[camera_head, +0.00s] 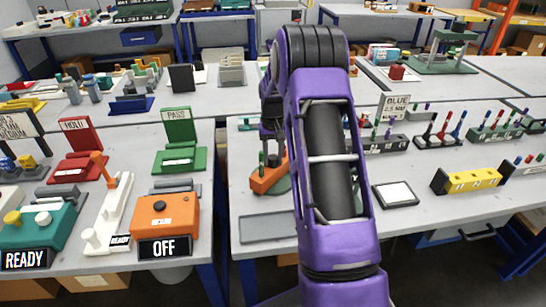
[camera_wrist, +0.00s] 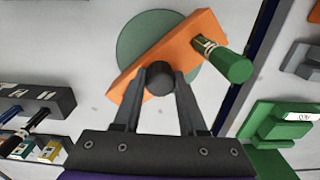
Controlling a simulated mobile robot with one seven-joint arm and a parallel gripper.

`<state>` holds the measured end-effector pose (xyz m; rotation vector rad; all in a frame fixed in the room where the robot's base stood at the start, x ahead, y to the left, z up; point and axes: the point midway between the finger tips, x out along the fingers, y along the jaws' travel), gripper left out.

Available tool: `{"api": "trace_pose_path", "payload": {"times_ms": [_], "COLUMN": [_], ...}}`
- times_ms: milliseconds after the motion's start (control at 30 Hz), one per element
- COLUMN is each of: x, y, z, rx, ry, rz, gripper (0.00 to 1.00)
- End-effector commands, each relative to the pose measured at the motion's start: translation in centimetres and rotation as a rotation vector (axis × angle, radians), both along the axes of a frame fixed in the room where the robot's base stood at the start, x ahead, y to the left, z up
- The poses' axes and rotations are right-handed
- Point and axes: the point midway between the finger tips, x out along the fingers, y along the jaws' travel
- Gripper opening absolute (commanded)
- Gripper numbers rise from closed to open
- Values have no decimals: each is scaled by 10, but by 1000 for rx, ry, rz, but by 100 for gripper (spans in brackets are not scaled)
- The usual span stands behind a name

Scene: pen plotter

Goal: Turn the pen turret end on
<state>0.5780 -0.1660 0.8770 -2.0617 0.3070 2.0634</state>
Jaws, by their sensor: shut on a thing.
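The pen turret is an orange bar (camera_wrist: 190,45) on a round grey-green base (camera_wrist: 140,35). It lies slantwise across the base in the wrist view, with its upper right end near a green pen or cap (camera_wrist: 233,66) with a pale band. A dark round knob (camera_wrist: 160,76) stands on the bar. My gripper (camera_wrist: 160,92) is shut on this knob, with one finger on each side. In the head view the orange bar (camera_head: 268,181) shows below my gripper (camera_head: 272,155), left of my purple arm. My arm hides part of the turret's surroundings there.
A dark holder (camera_wrist: 35,105) with pens is at the left in the wrist view; a green fixture (camera_wrist: 280,125) is at the right. In the head view, an orange box marked OFF (camera_head: 167,218) stands across a table gap. A white pad (camera_head: 395,194) lies right of my arm.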

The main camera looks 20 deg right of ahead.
Motion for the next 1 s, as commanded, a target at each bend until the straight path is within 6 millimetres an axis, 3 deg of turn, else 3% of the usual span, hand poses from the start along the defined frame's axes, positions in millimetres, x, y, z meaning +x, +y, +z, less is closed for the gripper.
{"api": "trace_pose_path", "payload": {"times_ms": [1000], "x": [1], "y": [0], "z": [1], "rx": [-1], "ry": [-4], "rz": [508], "gripper": [0]}}
